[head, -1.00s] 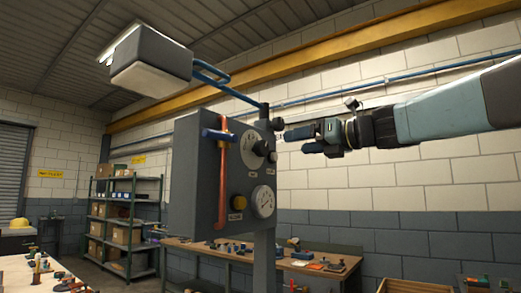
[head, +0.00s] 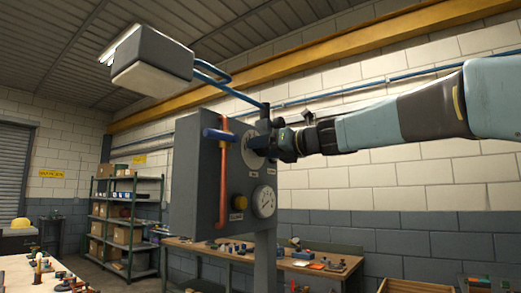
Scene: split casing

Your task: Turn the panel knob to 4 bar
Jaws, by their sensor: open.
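The grey panel box (head: 196,170) stands on a post left of centre. Its upper round dial (head: 248,147) is partly covered by my gripper. The black knob seen there before is now hidden behind the gripper or between its fingers. My gripper (head: 262,143) is open at this upper dial, coming in from the right. I cannot tell whether the fingers touch the knob. A white gauge (head: 264,202) sits lower on the panel, but its reading is too small to tell. A yellow button (head: 240,201) is left of that gauge.
A red pipe (head: 223,180) with a blue valve handle (head: 218,135) runs down the panel's face, left of the dial. A lamp-like box (head: 150,62) hangs above on a blue pipe. A workbench (head: 215,250) with tools stands behind.

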